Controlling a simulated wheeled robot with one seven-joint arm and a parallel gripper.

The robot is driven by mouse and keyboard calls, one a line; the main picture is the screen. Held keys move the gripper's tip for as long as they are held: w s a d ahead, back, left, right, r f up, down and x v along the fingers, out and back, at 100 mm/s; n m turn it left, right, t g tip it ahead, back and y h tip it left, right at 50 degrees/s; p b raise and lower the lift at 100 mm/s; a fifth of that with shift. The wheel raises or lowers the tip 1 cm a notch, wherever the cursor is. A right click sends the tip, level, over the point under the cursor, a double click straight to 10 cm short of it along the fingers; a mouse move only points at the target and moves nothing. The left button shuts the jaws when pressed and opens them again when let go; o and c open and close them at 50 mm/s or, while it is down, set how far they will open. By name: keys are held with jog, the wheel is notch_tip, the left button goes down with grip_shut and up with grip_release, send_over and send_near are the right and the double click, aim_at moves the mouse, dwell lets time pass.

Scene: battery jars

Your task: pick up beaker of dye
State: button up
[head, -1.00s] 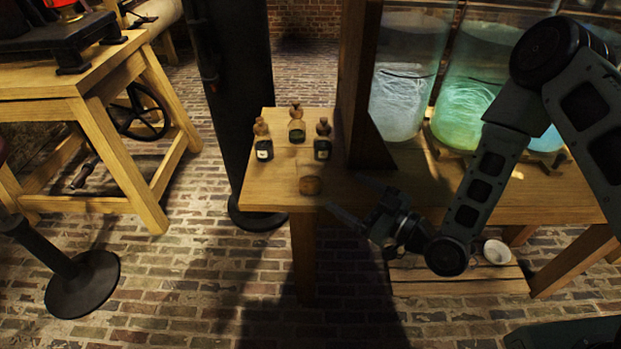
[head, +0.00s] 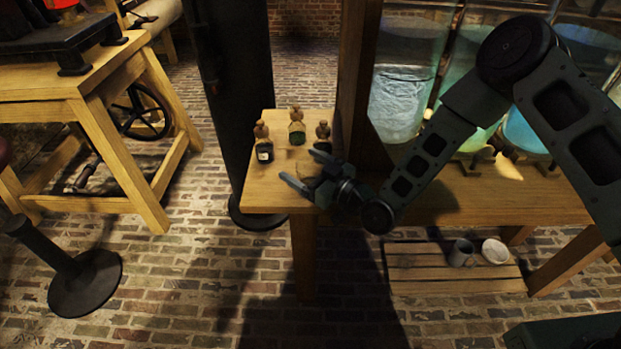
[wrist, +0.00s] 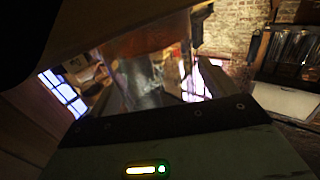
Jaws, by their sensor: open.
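My gripper (head: 299,167) is open, with its fingers spread above the left end of the wooden table (head: 265,195). In the head view it covers the spot where a small brown-amber vessel, probably the beaker of dye, stood. In the wrist view a clear glass vessel with an orange-brown band (wrist: 145,75) fills the space close in front of my gripper. It looks like the beaker, but whether it is fully between the fingers I cannot tell.
Three stoppered bottles stand just behind my gripper: left (head: 263,143), middle (head: 297,127), right (head: 323,132). A wooden post (head: 355,90) and large glass jars (head: 405,85) rise at the right. A grey mug (head: 461,252) and white bowl (head: 495,251) sit on the low shelf.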

jog(key=c, duration=1.1)
jog(key=shift+r, duration=0.1)
